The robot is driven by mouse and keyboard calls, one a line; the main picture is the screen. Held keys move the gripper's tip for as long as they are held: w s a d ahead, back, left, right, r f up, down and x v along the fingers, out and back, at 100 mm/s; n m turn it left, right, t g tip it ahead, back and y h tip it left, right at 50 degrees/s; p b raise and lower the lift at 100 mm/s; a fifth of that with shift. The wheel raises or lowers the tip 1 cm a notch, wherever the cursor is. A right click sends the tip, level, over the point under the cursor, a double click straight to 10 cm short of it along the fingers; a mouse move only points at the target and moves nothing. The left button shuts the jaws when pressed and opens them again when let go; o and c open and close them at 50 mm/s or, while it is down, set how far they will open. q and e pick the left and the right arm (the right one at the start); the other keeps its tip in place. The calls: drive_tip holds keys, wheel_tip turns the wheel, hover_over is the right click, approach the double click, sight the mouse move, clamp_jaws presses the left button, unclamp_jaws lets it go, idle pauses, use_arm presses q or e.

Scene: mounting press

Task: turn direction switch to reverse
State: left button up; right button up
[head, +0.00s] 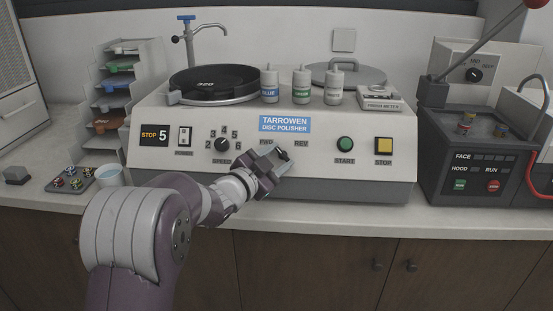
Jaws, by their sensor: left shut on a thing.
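The white disc polisher (381,125) stands on the counter, with a blue "Tarrowen Disc Polisher" label on its front. Below the label are the "FWD" and "REV" markings of the direction switch (284,154), a small dark knob. My left gripper (279,160) is at the panel there, its fingers shut on the direction switch and covering most of it. Which marking the switch points to is hard to tell, as the fingers hide it. My right gripper is not in view.
Left of the gripper is the speed knob (222,145); right are the green start button (345,144) and yellow stop button (384,146). Bottles (301,87) stand on the polisher's top. A white cup (110,177) stands at left. A dark machine (463,165) stands at right.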

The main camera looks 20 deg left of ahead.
use_arm(q)
drive_tip(key=m+g+h+p, duration=0.1)
drive_tip(key=m+g+p, duration=0.1)
drive_tip(key=p, duration=0.3)
drive_tip(key=r+m+g+h+p, duration=0.1)
drive_tip(key=m+g+p, duration=0.1)
drive_tip(key=m+p, duration=0.2)
drive_tip(key=r+m+g+h+p, duration=0.1)
drive_tip(key=m+g+p, duration=0.1)
drive_tip(key=p, duration=0.5)
drive_tip(key=shift+w+a+r+m+g+p, duration=0.1)
drive_tip(key=shift+w+a+m+g+p, duration=0.2)
drive_tip(key=shift+m, duration=0.4)
drive_tip(key=m+g+p, duration=0.1)
drive_tip(key=m+p, duration=0.1)
drive_tip(key=p, duration=0.3)
drive_tip(key=m+g+y+p, duration=0.1)
drive_tip(key=m+g+p, duration=0.1)
drive_tip(key=p, duration=0.4)
drive_tip(key=m+g+y+p, duration=0.1)
drive_tip(key=m+g+p, duration=0.1)
drive_tip(key=p, duration=0.3)
drive_tip(key=shift+w+d+r+m, duration=0.1)
drive_tip(key=shift+w+r+m, duration=0.1)
drive_tip(key=shift+w+m, duration=0.15)
drive_tip(key=shift+f+m+g+y+p, duration=0.15)
drive_tip(key=shift+m+g+y+p, duration=0.25)
drive_tip(key=shift+p, duration=0.8)
drive_tip(key=shift+f, duration=0.15)
